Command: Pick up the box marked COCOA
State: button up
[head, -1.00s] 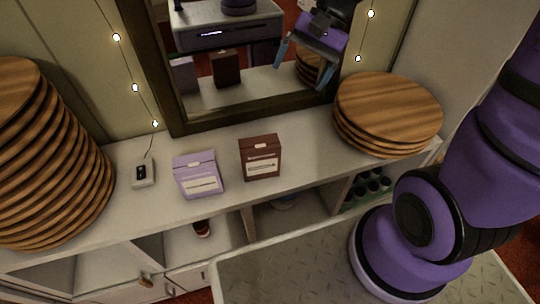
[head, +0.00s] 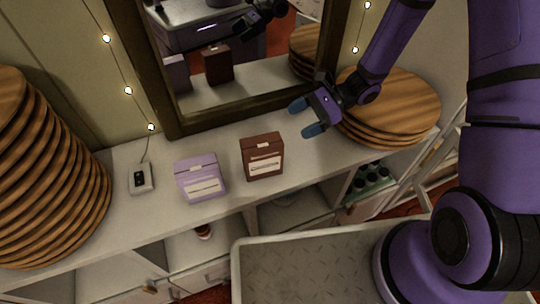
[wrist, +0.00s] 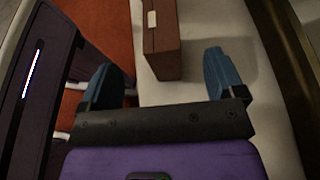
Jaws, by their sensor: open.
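A dark brown box (head: 262,157) with a white label stands on the white shelf top below the mirror. A lavender box (head: 200,178) with a white label stands to its left. The lettering on both labels is too small to read, so I cannot tell from it which one says COCOA. My gripper (head: 306,117) is open and empty, to the right of the brown box, its blue fingers pointing left toward it. In the wrist view the brown box (wrist: 163,38) lies ahead, beyond the open fingers (wrist: 160,75) and apart from them.
A tall stack of round wooden boards (head: 45,180) stands at the left, a lower stack (head: 395,105) at the right beside my gripper. The framed mirror (head: 240,110) stands behind. A small white device (head: 140,178) with a light cord sits left of the boxes.

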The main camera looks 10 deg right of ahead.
aim_at(265, 141)
jog(key=x, duration=1)
jog(key=shift+a+f, duration=0.25)
jog(key=shift+f, duration=0.25)
jog(key=shift+c, duration=0.2)
jog(key=c, duration=1.5)
jog(key=shift+r, duration=0.2)
